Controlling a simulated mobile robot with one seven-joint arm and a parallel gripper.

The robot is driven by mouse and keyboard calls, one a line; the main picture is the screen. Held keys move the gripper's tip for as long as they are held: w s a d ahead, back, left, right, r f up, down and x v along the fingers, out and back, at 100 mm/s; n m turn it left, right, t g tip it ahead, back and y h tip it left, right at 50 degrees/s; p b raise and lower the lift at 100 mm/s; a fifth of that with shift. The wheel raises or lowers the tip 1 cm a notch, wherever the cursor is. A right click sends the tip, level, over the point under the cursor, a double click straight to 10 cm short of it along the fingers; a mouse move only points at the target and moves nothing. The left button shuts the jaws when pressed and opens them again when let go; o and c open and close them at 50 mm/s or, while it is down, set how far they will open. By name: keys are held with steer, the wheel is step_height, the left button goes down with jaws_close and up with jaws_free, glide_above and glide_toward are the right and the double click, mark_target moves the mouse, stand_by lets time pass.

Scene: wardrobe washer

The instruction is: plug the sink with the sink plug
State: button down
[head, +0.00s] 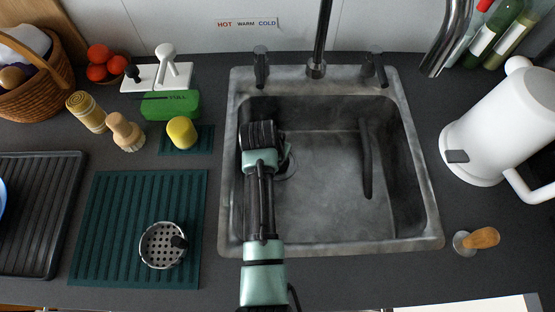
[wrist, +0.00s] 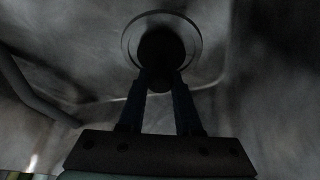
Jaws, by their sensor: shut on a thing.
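The grey sink (head: 330,215) is set in the dark counter. My gripper (head: 284,160) reaches down inside it at the left, over the round drain (head: 288,172), which the arm partly hides. In the wrist view my gripper (wrist: 161,78) is shut on a dark round part, which looks like the sink plug (wrist: 160,48). A thin pale ring surrounds the dark part there. Shadow hides whether the plug is seated in the drain or just above it.
A metal strainer with a dark knob (head: 160,245) lies on the green mat (head: 120,215).

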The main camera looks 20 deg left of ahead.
steer(key=shift+f, duration=0.25)
steer(key=shift+c, duration=1)
jaws_free()
steer(key=shift+r, duration=0.15)
steer(key=p+v, duration=0.4)
steer(key=p, duration=0.1)
steer(key=shift+s+r+p, duration=0.1)
steer(key=shift+r+p, duration=0.15)
steer(key=shift+p, duration=0.1)
steer(key=p+v, duration=0.7)
steer(key=p, duration=0.1)
steer(key=shift+s, duration=0.2)
steer(key=shift+r+p, duration=0.2)
steer(key=shift+p, duration=0.15)
